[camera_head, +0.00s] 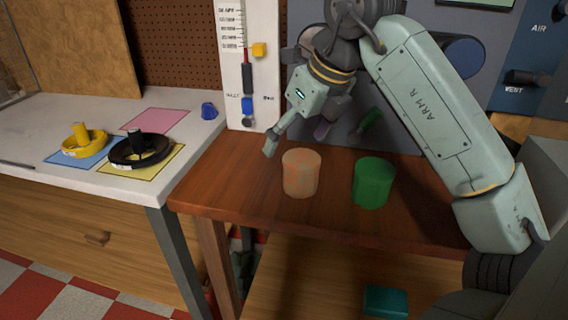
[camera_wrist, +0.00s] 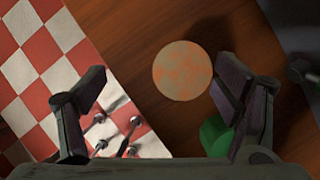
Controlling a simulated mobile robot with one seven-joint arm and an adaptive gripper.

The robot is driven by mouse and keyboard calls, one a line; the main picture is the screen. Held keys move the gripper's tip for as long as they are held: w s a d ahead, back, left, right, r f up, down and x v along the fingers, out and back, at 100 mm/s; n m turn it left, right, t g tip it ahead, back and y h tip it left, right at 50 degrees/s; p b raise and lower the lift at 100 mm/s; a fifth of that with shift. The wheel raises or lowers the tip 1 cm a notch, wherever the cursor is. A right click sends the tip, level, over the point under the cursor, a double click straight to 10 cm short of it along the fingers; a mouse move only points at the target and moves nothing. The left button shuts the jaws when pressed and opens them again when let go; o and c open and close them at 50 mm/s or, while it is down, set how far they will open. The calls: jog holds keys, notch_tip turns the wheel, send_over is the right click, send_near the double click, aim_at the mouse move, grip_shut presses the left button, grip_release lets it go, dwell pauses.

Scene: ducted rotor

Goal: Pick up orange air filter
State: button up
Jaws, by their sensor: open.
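The orange air filter (camera_head: 301,174) is a pale orange, mottled cylinder standing upright on the brown wooden table. In the wrist view its round top (camera_wrist: 182,70) shows between and beyond the two fingers, closer to the right finger. My gripper (camera_head: 292,140) is in the air above the table, just behind and to the left of the filter in the head view. In the wrist view my gripper (camera_wrist: 160,92) is open, its fingers wide apart with nothing between them. I cannot tell the exact height of the fingertips over the filter.
A green cylinder (camera_head: 373,183) stands right of the filter, partly behind the right finger in the wrist view (camera_wrist: 214,134). A white gauge panel (camera_head: 250,100) stands behind the table. A white counter (camera_head: 50,115) at left holds yellow and black ringed parts. Bare wood (camera_head: 235,170) lies left of the filter.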

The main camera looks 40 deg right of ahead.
aim_at(301, 159)
jog(key=shift+s+d+f+m+g+h, duration=0.2)
jog(key=shift+s+d+f, duration=0.1)
jog(key=shift+d, duration=0.3)
jog(key=shift+s+d+f+m+g+h, duration=0.1)
jog(key=shift+s+d+f+h, duration=0.15)
jog(key=shift+d, duration=0.3)
jog(key=x, duration=0.3)
jog(key=shift+w+f+p, duration=0.1)
jog(key=shift+f+p, duration=0.15)
jog(key=shift+p, duration=0.15)
jog(key=shift+p+x, duration=0.95)
jog(key=shift+x, duration=2.05)
jog(key=shift+c, duration=0.6)
jog(key=c, duration=1.2)
